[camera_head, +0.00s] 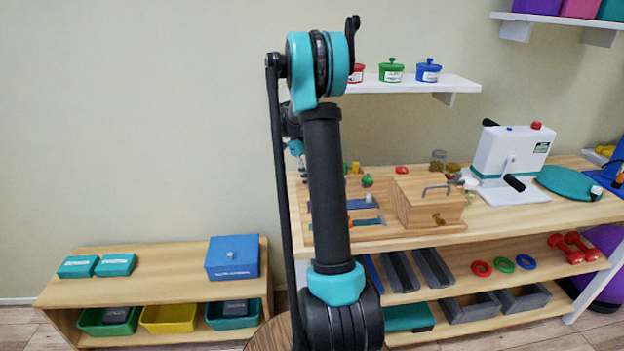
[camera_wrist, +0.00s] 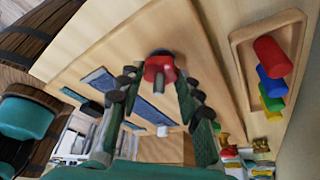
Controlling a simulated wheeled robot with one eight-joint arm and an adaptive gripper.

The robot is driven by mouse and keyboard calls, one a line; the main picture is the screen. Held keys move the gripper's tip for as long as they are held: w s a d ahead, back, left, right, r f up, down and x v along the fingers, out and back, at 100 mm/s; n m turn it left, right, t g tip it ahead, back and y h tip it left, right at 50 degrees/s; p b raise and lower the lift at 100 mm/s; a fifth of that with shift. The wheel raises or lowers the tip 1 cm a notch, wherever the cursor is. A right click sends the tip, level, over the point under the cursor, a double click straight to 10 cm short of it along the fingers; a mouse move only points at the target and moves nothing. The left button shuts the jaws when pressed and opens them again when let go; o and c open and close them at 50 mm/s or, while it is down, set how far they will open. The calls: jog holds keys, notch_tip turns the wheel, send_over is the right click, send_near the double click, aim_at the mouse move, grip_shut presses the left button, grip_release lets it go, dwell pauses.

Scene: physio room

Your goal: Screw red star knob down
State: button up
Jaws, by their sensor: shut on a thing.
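In the wrist view the red star knob (camera_wrist: 153,67) sits between the fingertips of my gripper (camera_wrist: 158,77), near the top middle. The two fingers come up from below and are shut on it. A short grey stem shows at the knob's centre. A wooden board (camera_wrist: 105,50) lies beyond the knob, with blue strips on it. I cannot tell how far the knob is from the board. In the head view my arm hides the knob and most of the gripper.
In the wrist view a wooden tray (camera_wrist: 237,50) holds red, blue, green and yellow pieces at the right. In the head view a wooden box with a handle (camera_head: 420,208) and a white crank machine (camera_head: 505,155) stand on the table. Low shelf (camera_head: 180,275) is at the left.

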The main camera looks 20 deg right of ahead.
jog(key=o, duration=1.2)
jog(key=shift+c, duration=0.2)
jog(key=shift+r, duration=0.1)
jog(key=shift+w+r, duration=0.15)
jog(key=shift+r, duration=0.1)
jog(key=w+a, duration=0.2)
jog(key=w, duration=0.1)
jog(key=w+a, duration=0.2)
jog(key=w, duration=0.2)
jog(key=w+a, duration=0.2)
jog(key=w, duration=0.1)
jog(key=shift+w+r, duration=0.2)
jog(key=shift+w, duration=0.15)
